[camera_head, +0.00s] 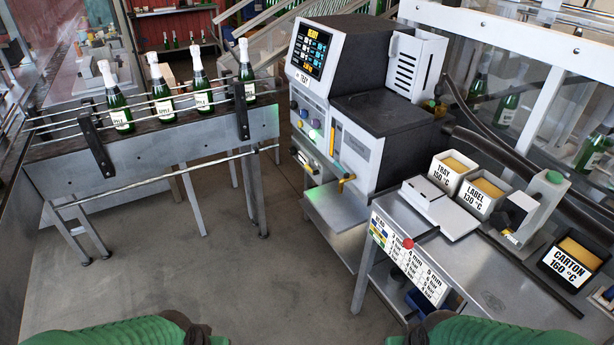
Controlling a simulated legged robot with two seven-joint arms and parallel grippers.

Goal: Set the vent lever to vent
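A grey and black machine (372,112) with a lit screen (311,49) stands in the middle. No lever in view has a readable "vent" label. A small yellow handle (346,182) sticks out low on the machine's front, and a yellow upright strip (332,138) is on the panel above it. Only green parts of my arms show at the bottom edge; neither gripper's fingers are visible.
A conveyor (150,135) with several green bottles runs at the left. The side bench (490,290) at the right carries bins marked tray (452,170), label (482,194) and carton (572,262). Open floor (200,270) lies between the conveyor and the machine.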

